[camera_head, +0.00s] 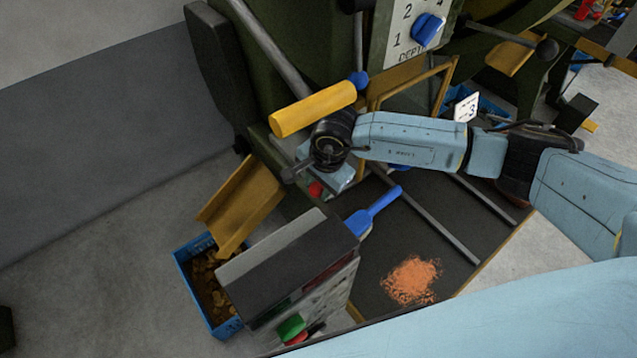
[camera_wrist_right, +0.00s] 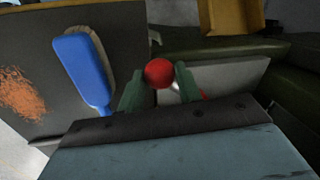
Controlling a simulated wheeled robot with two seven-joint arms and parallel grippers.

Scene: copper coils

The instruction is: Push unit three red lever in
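The red lever shows as a round red knob (camera_wrist_right: 158,73) in the right wrist view, with a bit of red at its lower right. In the head view a small red part (camera_head: 316,189) shows beside my right gripper, mostly hidden by the wrist. My right gripper (camera_wrist_right: 159,80) has its two dark green fingers apart, one on each side of the knob. A narrow gap seems to show at each side; I cannot tell whether a finger touches it. My left gripper is not in view.
A blue-handled brush (camera_head: 373,211) and copper shavings (camera_head: 411,279) lie on the dark surface. A control box with a green button (camera_head: 291,327) stands in front. A yellow handle (camera_head: 313,109) is close above my right wrist. A blue crate (camera_head: 186,266) sits left.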

